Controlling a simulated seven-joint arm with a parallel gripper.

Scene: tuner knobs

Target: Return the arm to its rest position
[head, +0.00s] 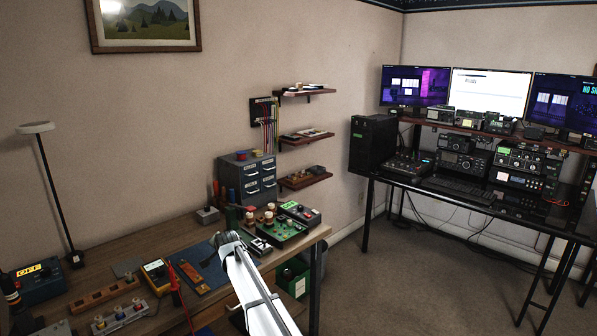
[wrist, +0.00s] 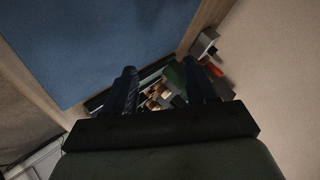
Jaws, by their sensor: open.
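My arm (head: 258,295) reaches from the bottom of the head view toward the wooden bench (head: 180,232). Its far end is near the front of a green board with knobs (head: 283,231). In the head view my gripper's fingers are not clearly seen. In the wrist view my gripper (wrist: 166,80) shows two dark fingers, apart, with nothing held between them. The green board and several small knobs show between and beyond the fingers, partly hidden by them. I cannot tell whether the gripper touches anything.
A blue mat (head: 205,263) lies on the bench, also large in the wrist view (wrist: 95,45). A lamp (head: 52,185) is at left. Open floor lies right of the bench.

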